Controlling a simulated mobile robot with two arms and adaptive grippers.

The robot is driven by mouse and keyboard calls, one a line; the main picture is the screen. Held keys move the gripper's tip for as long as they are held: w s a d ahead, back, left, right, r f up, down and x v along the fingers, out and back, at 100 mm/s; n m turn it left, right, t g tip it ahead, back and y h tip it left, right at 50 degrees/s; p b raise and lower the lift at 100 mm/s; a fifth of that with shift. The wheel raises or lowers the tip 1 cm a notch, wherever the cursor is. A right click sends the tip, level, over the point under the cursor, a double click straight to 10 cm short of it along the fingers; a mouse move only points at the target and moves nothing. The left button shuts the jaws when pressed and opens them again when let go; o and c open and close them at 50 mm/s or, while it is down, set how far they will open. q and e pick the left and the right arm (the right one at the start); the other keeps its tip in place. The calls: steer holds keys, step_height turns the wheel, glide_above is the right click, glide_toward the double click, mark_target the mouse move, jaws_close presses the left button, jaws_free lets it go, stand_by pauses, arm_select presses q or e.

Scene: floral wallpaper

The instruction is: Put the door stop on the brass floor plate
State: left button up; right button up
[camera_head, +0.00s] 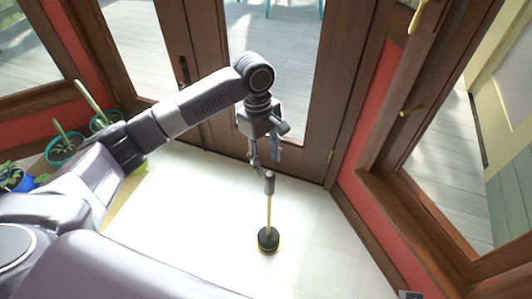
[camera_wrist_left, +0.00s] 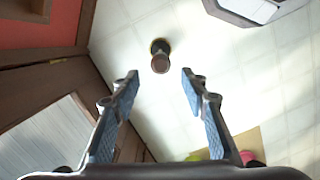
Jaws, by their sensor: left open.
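The door stop (camera_head: 268,205) stands upright on the pale floor, with a dark cap, a thin tan rod and a round black base. In the left wrist view the door stop (camera_wrist_left: 161,63) is seen almost from above. A thin brass-coloured edge shows around its base in both views. I take this for the brass floor plate (camera_head: 268,251), but cannot tell it surely from the base's own rim. My left gripper (camera_head: 264,158) is open and empty, just above the cap. In the left wrist view the door stop appears beyond the fingertips (camera_wrist_left: 160,77), between them and not touched.
Wood-framed glass doors (camera_head: 280,60) and a red wall panel (camera_head: 365,135) close off the back and right. Potted plants (camera_head: 62,148) stand at the left. The pale floor around the door stop is clear.

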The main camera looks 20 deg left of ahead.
arm_select(q)
steer(key=shift+r, duration=0.4)
steer(key=s+d+f+m+t+h, duration=0.2)
steer(key=s+d+f+m, duration=0.75)
steer(key=s, duration=0.25)
steer(key=s+a+m+t+y, duration=0.2)
steer(key=s+a+m, duration=0.3)
steer(key=s+a, duration=0.7)
steer(key=shift+s+a+f+m+y, duration=0.25)
steer(key=shift+a+m+y, duration=0.1)
steer(key=shift+a+y, duration=0.45)
steer(key=shift+c, duration=0.7)
